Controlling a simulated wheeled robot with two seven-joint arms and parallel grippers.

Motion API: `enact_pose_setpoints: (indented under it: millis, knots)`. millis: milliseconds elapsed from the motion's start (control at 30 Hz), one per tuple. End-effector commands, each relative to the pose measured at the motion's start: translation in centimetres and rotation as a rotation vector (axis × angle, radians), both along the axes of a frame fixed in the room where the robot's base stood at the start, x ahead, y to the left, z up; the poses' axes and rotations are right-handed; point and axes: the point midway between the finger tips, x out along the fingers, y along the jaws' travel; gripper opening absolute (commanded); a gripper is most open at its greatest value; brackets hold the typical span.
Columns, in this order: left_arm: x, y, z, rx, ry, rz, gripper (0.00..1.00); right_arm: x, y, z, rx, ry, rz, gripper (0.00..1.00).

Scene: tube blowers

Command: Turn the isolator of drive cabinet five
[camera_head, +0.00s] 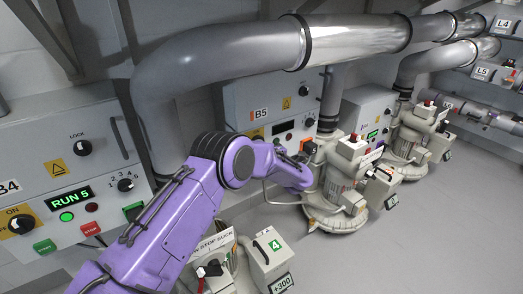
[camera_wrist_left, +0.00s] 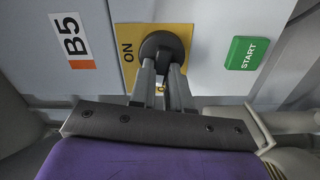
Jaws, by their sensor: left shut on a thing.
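Drive cabinet five (camera_head: 295,98) is a light grey box with a B5 label, on the wall behind my left arm in the head view. In the left wrist view the B5 label (camera_wrist_left: 71,40) is at the upper left. The isolator is a black round knob (camera_wrist_left: 160,44) on a yellow plate (camera_wrist_left: 127,62), with ON printed to its left. My left gripper (camera_wrist_left: 164,72) has its two grey fingers closed on the knob. The plate below the knob is partly hidden by the fingers. My purple left arm hides the fingers in the head view. My right gripper is not in view.
A green START button (camera_wrist_left: 247,53) is right of the isolator. Cabinet B4 (camera_head: 55,147) shows a green RUN 5 display at left. Blower machines (camera_head: 340,175) stand on the floor, and a large grey pipe (camera_head: 230,55) runs above. Open floor (camera_head: 440,235) lies at right.

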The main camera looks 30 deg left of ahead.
Motion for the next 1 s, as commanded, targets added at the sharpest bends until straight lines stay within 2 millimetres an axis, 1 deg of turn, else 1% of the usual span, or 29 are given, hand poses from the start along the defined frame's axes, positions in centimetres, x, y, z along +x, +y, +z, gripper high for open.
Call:
enact_pose_setpoints:
  millis: [33, 200, 400, 933, 967, 1000]
  knots:
    - [-0.03, 0.02, -0.26, -0.012, -0.025, 0.000, 0.00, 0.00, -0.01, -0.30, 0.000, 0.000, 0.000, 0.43]
    - [-0.04, -0.02, -0.34, -0.046, -0.105, -0.001, 0.00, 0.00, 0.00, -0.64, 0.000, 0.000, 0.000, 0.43]
    - [-0.06, -0.02, -0.35, -0.067, -0.160, 0.000, 0.00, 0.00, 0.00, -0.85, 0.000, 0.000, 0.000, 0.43]
    - [-0.07, -0.01, -0.34, -0.077, -0.181, 0.000, 0.00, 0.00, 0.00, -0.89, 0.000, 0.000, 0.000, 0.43]
    - [-0.07, -0.01, -0.34, -0.077, -0.181, 0.000, 0.20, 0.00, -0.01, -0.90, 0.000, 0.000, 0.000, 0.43]
    - [-0.06, -0.02, -0.35, -0.077, -0.181, 0.000, 0.33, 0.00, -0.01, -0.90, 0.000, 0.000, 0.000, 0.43]
